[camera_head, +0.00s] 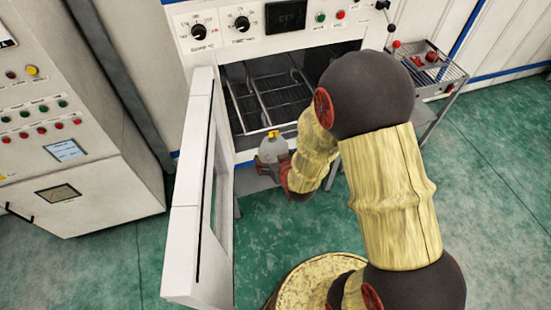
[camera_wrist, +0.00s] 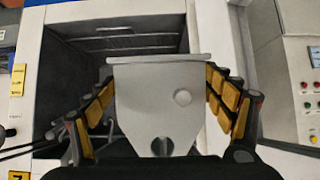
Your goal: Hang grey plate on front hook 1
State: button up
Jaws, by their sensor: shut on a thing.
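The grey plate (camera_wrist: 155,85) is between the two yellow-padded fingers of my gripper (camera_wrist: 160,98) in the wrist view. It has a straight top lip, a pale round knob and a dark round hole low down. In the head view my gripper (camera_head: 276,160) is shut on the plate (camera_head: 271,150), just in front of the open oven mouth. The plate looks roughly upright. A metal rack frame (camera_head: 270,96) shows inside the oven. I cannot make out front hook 1 in either view.
The white oven door (camera_head: 190,190) stands open at the left of the oven mouth. A control cabinet (camera_head: 70,130) is at far left. A metal trolley (camera_head: 438,72) with red items stands at right. Green floor (camera_head: 495,190) is clear at right.

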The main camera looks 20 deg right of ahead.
jog(key=shift+w+p, duration=0.55)
jog(key=shift+w, duration=0.6)
jog(key=x, duration=0.1)
jog(key=b+x, duration=0.1)
jog(key=x, duration=0.1)
jog(key=shift+w+r, duration=0.15)
jog(key=shift+w, duration=0.3)
jog(key=shift+w+b, duration=0.25)
jog(key=shift+b, duration=0.2)
jog(key=shift+w+f+t+b, duration=0.15)
jog(key=shift+w+t+b, duration=0.35)
jog(key=shift+b, duration=0.75)
jog(key=shift+w+f+t+b, duration=0.2)
jog(key=shift+w+b, duration=0.5)
jog(key=shift+b, duration=0.5)
jog(key=shift+f+b, duration=0.45)
jog(key=shift+b, duration=0.25)
jog(key=o, duration=2)
jog(key=shift+s, duration=0.1)
